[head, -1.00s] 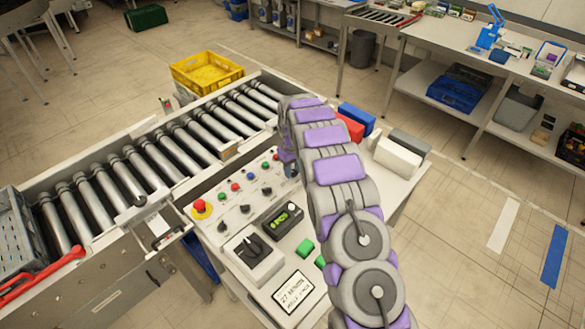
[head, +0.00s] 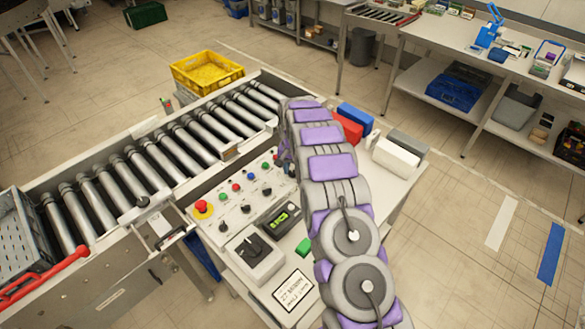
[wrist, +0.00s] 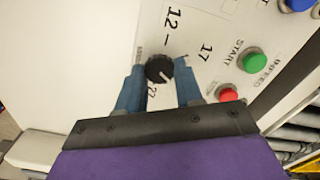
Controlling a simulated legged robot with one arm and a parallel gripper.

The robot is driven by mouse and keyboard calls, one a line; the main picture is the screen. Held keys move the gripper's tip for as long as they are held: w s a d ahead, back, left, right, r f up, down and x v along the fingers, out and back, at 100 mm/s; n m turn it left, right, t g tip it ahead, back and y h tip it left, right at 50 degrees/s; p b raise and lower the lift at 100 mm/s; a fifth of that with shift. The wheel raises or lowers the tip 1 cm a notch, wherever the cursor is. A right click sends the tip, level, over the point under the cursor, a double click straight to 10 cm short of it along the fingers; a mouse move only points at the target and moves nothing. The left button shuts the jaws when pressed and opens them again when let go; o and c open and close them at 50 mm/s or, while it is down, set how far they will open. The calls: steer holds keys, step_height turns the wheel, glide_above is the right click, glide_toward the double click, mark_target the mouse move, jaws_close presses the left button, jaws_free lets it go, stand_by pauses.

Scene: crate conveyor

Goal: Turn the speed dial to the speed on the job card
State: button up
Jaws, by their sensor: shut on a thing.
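The speed dial (wrist: 158,69) is a black round knob with a short white pointer mark, on a white panel printed with 12, 17 and a partly hidden number. In the wrist view the mark faces the lower right. My gripper (wrist: 160,76) has its two blue fingers on either side of the knob, shut on it. In the head view my arm hides the dial and most of the gripper. The job card (head: 293,291) lies at the panel's front; its top line seems to start with 27, but the rest is too small to read. A small display (head: 280,218) shows blurred green characters.
A green START button (wrist: 255,61) and a red button (wrist: 228,94) sit close to the right finger. The roller conveyor (head: 160,150) runs behind.

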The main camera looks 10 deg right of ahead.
mark_target(292, 172)
steer(key=m+p, duration=0.1)
steer(key=m, duration=0.5)
steer(key=shift+r, duration=0.15)
steer(key=m+p, duration=0.2)
steer(key=m, duration=0.3)
steer(key=shift+w, duration=0.1)
steer(key=shift+m, duration=0.5)
steer(key=o, duration=1)
steer(key=shift+a, duration=0.1)
steer(key=shift+o, duration=0.2)
step_height(292, 172, up, 17)
